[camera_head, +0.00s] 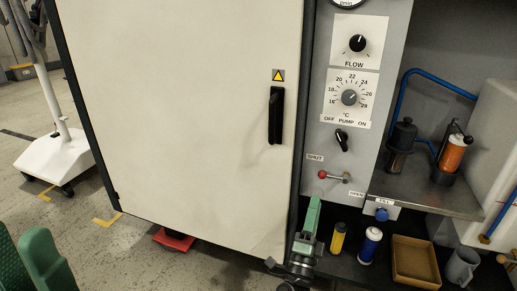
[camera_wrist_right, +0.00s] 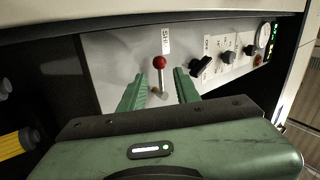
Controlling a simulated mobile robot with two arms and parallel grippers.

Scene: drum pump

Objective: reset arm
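My right gripper (camera_head: 313,205) is in front of the lower panel, below the red-knobbed lever (camera_head: 322,174) in the head view. In the right wrist view its two green fingers (camera_wrist_right: 159,78) are spread with nothing held. The lever (camera_wrist_right: 159,62) shows in the gap between them, apart from both. The lever points left in the head view, its knob below the SHUT label (camera_head: 315,157); the OPEN label (camera_head: 357,193) is lower right. Two green finger-like parts of my left gripper (camera_head: 25,245) stand apart at the lower left edge; its lower part is cut off.
A closed white cabinet door (camera_head: 185,110) with a black handle (camera_head: 275,115) is left of the panel (camera_head: 335,110). A steel shelf (camera_head: 425,193) holds two pump units. Below are a yellow cylinder (camera_head: 338,238), a blue-and-white cylinder (camera_head: 370,245), a brown tray (camera_head: 415,280) and a grey mug (camera_head: 462,267).

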